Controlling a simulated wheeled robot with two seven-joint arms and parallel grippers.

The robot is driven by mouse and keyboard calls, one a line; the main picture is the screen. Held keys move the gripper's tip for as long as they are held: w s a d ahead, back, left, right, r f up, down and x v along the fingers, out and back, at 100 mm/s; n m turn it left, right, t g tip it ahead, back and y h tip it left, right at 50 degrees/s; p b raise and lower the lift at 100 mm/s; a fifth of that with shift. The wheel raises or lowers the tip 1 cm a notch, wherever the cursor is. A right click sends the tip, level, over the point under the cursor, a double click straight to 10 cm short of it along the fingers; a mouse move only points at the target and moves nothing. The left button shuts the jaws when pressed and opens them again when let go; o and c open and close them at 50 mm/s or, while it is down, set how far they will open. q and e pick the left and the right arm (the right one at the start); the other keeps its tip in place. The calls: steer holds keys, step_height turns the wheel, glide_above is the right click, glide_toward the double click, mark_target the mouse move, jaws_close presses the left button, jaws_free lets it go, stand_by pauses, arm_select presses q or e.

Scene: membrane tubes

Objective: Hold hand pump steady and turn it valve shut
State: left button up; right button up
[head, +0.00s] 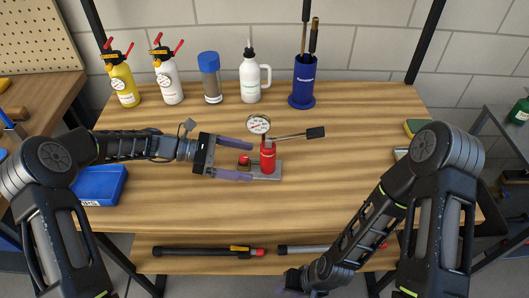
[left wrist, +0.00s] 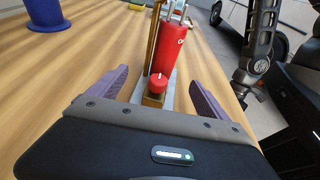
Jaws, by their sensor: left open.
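The hand pump has a red cylinder (head: 268,158) standing upright on a grey base plate (head: 266,176), with a round dial gauge (head: 258,124) and a black-ended lever (head: 315,133) pointing right. Its red valve knob (head: 244,160) sits low on the left side of the cylinder. In the left wrist view the knob (left wrist: 158,82) tops a brass body in front of the cylinder (left wrist: 172,48). My left gripper (head: 249,162) is open, its purple fingers on either side of the knob, apart from it. My right gripper (head: 290,292) is low at the bottom edge, mostly cut off.
Yellow (head: 123,86) and white (head: 168,82) spray bottles, a blue-capped jar (head: 211,78), a white jug (head: 250,80) and a blue holder (head: 303,82) line the back. A blue tray (head: 100,186) is left. Tubes (head: 205,251) lie on the lower shelf. The front tabletop is clear.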

mark_target(248, 161)
arm_select(q)
steer(key=shift+x, duration=1.75)
